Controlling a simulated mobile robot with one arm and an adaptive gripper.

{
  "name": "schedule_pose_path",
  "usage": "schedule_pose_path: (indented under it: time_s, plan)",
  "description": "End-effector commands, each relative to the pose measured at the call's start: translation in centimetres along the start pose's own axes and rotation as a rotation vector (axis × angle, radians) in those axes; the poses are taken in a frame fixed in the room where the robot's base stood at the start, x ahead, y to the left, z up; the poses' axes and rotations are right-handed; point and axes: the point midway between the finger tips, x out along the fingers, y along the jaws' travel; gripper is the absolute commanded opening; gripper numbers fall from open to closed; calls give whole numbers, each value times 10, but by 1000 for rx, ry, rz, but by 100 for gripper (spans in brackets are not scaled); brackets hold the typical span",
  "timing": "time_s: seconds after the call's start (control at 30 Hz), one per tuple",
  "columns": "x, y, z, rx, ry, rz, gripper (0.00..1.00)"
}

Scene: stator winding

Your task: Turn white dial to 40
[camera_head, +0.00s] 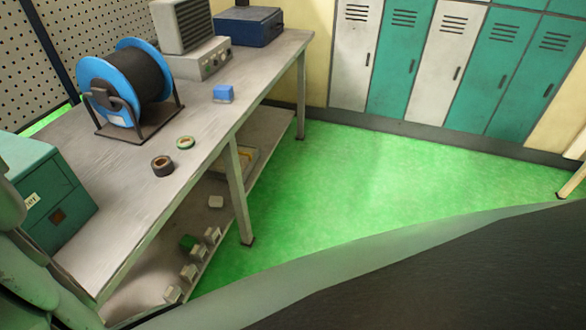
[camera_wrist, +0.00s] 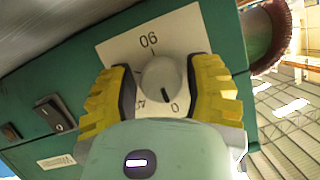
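In the wrist view, the white dial (camera_wrist: 161,75) sits on a white scale plate (camera_wrist: 118,48) on a green machine box (camera_wrist: 75,75). The plate reads 90 above the dial and 0 at its lower right, with a partly hidden figure starting with 4 at its lower left. A dark mark on the dial points down, near the 0 side. My gripper (camera_wrist: 158,78) has one yellow finger on each side of the dial, with narrow gaps showing between fingers and dial. My gripper is not visible in the head view.
The wrist view shows a black switch (camera_wrist: 54,113) on the box. In the head view, a workbench (camera_head: 205,135) carries a blue-flanged spool (camera_head: 113,98), tape rolls (camera_head: 162,166), a blue block (camera_head: 223,93) and a green box (camera_head: 50,190). Green floor (camera_head: 340,180) beside it is clear.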

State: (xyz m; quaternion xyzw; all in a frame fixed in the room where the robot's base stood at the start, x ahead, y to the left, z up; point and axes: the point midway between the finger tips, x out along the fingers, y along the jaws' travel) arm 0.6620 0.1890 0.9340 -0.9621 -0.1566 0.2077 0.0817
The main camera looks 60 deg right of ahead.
Motion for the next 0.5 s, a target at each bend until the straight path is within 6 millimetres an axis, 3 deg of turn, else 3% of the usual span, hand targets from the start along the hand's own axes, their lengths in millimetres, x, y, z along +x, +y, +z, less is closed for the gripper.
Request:
schedule_pose_path:
  time_s: [0.07,0.4,0.5]
  plan:
    - [0,0,0,0,0,1,41]
    - [0,0,0,-1,0,0,6]
    - [0,0,0,1,0,0,5]
